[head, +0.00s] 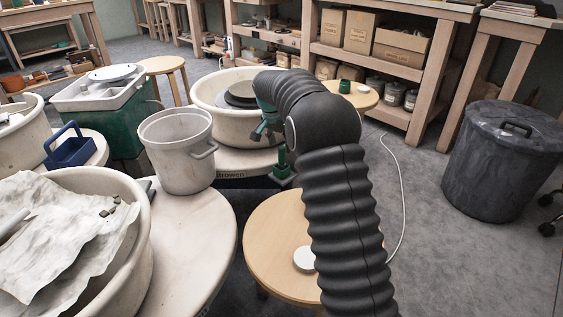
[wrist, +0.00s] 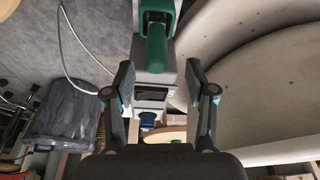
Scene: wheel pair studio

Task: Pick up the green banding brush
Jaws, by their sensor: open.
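A green piece with an upright handle and a wider foot, which looks like the banding brush (head: 281,166), stands at the edge of the wheel's deck in the head view. In the wrist view the green brush (wrist: 157,48) is at top centre, its handle pointing towards the camera. My gripper (head: 267,132) is just above and left of it in the head view. In the wrist view my gripper (wrist: 160,80) is open and empty, its fingers either side of the picture's middle. The handle lies beyond the fingertips, apart from them. Its bristles cannot be made out.
A white wheel basin (head: 206,92) is behind my gripper, and a grey bucket (head: 176,150) stands to its left. A round wooden stool (head: 272,238) is in front. A dark lidded bin (head: 503,165) is at right, with open floor before it. A white cable (head: 402,200) trails nearby.

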